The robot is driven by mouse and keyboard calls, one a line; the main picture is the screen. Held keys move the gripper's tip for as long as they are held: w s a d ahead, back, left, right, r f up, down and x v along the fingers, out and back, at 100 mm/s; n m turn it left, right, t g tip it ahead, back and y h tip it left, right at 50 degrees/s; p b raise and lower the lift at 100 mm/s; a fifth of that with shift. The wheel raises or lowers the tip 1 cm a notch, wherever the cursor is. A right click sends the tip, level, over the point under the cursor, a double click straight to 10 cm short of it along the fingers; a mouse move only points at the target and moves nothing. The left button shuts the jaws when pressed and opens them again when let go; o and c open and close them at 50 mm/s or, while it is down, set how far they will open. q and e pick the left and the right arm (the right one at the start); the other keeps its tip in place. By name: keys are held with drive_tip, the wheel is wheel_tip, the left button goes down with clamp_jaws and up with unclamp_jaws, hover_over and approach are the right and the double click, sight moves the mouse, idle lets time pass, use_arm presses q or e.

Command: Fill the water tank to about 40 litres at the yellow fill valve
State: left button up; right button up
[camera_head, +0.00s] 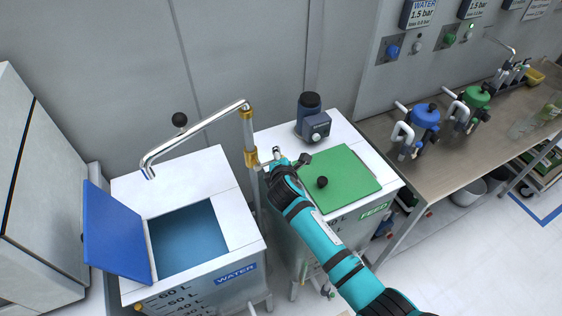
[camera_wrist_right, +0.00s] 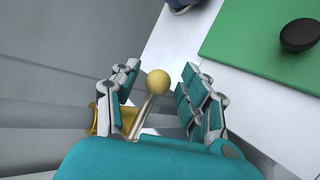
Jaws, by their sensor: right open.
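The white water tank (camera_head: 192,177) stands at the left in the head view, its blue lid (camera_head: 117,234) open to the left. Its inside looks blue; I cannot tell the water level. The yellow fill valve (camera_head: 249,135) is on the upright pipe at the tank's right. In the right wrist view, a yellow ball knob (camera_wrist_right: 157,82) on a metal lever lies between the fingers of my right gripper (camera_wrist_right: 158,73). Those fingers are open around it. The right gripper (camera_head: 275,160) hides the knob in the head view.
A feed tank with a closed green lid (camera_head: 345,179) and black knob stands at the right, under my right arm. A bench (camera_head: 450,137) with blue and green pots is farther right. A wall is close behind.

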drive_tip(key=v, duration=1.2)
